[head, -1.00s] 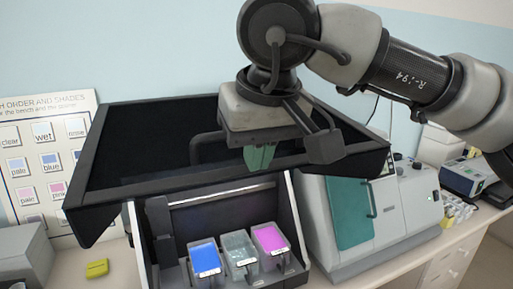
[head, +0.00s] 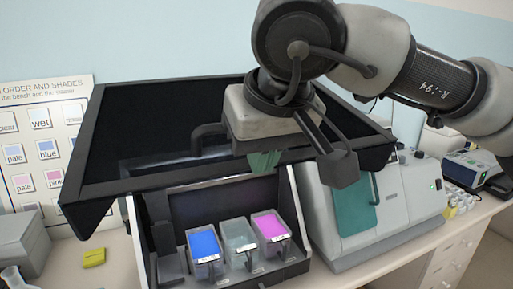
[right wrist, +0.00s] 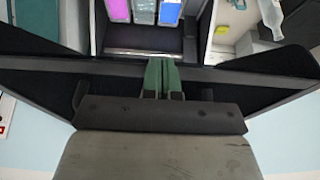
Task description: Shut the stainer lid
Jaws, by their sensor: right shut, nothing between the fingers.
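The stainer lid (head: 95,189) is a black, shallow hood with raised rims, tilted up above the stainer (head: 165,245). The stainer's front is open below it. Inside stand a blue jar (head: 204,245), a clear jar (head: 239,243) and a magenta jar (head: 270,226). My right gripper (head: 264,163) has green fingertips and is at the lid's front rim, near its middle. In the right wrist view the closed fingers (right wrist: 161,76) reach the rim (right wrist: 110,66), with nothing held. I cannot tell whether they touch it. My left gripper is not in view.
A grey machine with a teal door (head: 352,205) stands close to the right of the stainer. A yellow block (head: 94,257) lies on the bench at left, near a grey box (head: 22,240). A shade chart (head: 40,150) is on the wall behind.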

